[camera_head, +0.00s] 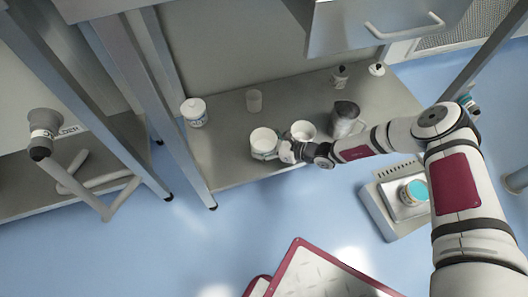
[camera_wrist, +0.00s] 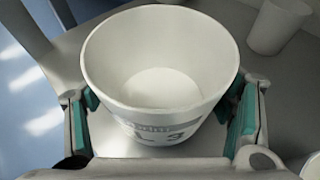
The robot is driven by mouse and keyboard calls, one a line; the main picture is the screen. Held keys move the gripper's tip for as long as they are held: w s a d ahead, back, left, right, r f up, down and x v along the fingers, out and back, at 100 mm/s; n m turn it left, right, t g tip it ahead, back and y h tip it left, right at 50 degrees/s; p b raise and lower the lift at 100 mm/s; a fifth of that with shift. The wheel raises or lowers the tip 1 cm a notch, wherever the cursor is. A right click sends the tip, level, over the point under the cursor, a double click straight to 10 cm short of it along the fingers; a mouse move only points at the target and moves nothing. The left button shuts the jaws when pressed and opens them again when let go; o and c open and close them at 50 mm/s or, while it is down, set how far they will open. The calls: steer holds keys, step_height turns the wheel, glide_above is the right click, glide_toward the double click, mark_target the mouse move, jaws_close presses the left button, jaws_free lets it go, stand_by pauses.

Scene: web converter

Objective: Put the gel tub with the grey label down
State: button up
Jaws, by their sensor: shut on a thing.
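The gel tub (camera_head: 264,140) is a white, open-topped tub near the front edge of the grey shelf. In the wrist view the tub (camera_wrist: 160,85) fills the middle, upright, with a greyish printed label low on its near side. Its inside looks white and empty. My gripper (camera_head: 281,150) reaches it from the right in the head view. In the wrist view my gripper (camera_wrist: 164,108) has its teal pads on both sides of the tub and is shut on it. The tub's base is hidden, so I cannot tell whether it touches the shelf.
On the shelf (camera_head: 228,168) are another white tub (camera_head: 303,130), a grey jug (camera_head: 346,118), a translucent cup (camera_head: 254,100), a lidded tub (camera_head: 194,112) and two small items behind. A drawer (camera_head: 385,22) overhangs the back. A scale (camera_head: 383,208) holds a teal-topped tub (camera_head: 415,191).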

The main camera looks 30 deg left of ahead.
mark_target(264, 149)
steer(key=shift+f+b, duration=1.15)
steer(key=shift+f, duration=0.6)
steer(key=shift+f, duration=0.2)
steer(key=o, duration=1)
steer(key=shift+r, duration=0.1)
